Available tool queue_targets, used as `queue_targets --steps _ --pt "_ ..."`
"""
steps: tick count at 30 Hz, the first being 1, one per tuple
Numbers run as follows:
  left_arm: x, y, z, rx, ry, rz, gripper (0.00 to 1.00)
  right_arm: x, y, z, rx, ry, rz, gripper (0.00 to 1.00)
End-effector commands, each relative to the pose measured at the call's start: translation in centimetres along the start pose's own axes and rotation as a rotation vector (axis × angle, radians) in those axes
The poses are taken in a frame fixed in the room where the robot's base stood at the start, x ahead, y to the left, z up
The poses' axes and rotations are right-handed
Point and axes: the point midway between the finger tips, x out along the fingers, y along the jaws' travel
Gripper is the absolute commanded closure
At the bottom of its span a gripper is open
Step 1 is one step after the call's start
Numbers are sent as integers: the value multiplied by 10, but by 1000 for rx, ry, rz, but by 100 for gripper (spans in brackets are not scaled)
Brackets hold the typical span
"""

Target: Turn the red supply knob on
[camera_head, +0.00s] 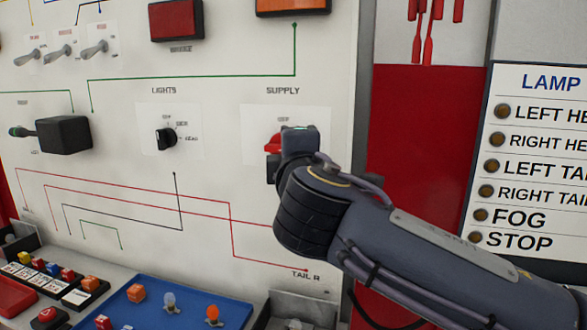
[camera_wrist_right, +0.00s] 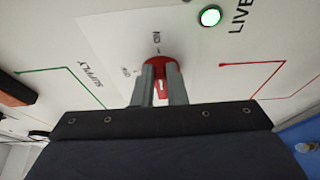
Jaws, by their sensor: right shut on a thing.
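The red supply knob (camera_head: 272,144) is on the white panel under the SUPPLY label, mostly hidden behind my right gripper (camera_head: 285,160) in the head view. In the right wrist view the knob (camera_wrist_right: 158,63) sits between the two grey fingers of my right gripper (camera_wrist_right: 160,84), which is shut on it. There its red handle lines up with the mark that looks like ON, while the OFF mark lies to the left. A round LIVE lamp (camera_wrist_right: 209,16) glows pale green near it. My left gripper is not in view.
A black LIGHTS knob (camera_head: 166,138) and a black box with a lever (camera_head: 63,135) are to the left. A blue tray (camera_head: 181,288) with small parts stands below. A lamp list board (camera_head: 545,163) is at the right.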

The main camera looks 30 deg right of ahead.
Motion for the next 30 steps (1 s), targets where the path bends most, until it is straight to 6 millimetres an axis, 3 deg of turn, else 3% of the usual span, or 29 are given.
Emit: queue_targets --steps 15,16,20,30 --pt "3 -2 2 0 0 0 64 0 -1 0 16 -1 4 100" --pt "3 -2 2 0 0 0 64 0 -1 0 16 -1 4 84" --pt "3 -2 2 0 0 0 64 0 -1 0 15 -1 4 67" --pt "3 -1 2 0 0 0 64 -4 0 0 15 0 6 66"
